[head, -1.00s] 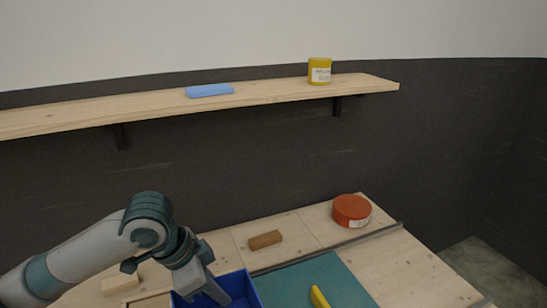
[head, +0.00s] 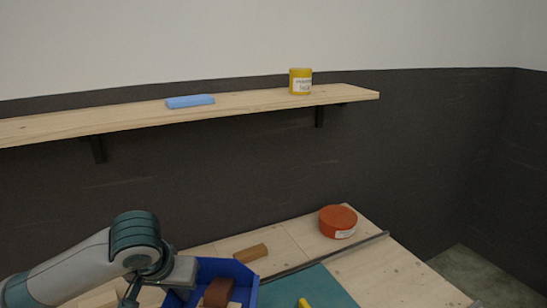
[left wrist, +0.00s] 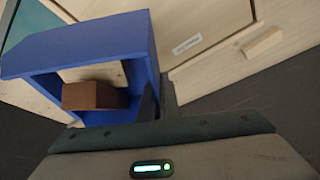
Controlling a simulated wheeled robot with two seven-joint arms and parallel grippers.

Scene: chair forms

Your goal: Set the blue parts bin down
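The blue parts bin (head: 243,271) is at the bottom of the head view, tilted, with its open side facing me. A brown block (head: 217,293) and a pale wooden piece lie in it. The left wrist view shows the bin (left wrist: 110,38) with the brown block (left wrist: 95,96) and the pale piece (left wrist: 95,73) inside. My left gripper (head: 187,274) is at the bin's left wall and looks shut on it; its fingertips are mostly hidden. I cannot tell whether the bin touches the bench. My right gripper is not in view.
The wooden bench (head: 375,265) carries a teal mat (head: 325,288), a yellow item (head: 304,302), a wooden block (head: 250,253), a metal strip (head: 345,250) and a round orange container (head: 338,221). A wall shelf (head: 240,101) holds a blue item (head: 190,101) and a yellow container (head: 301,81).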

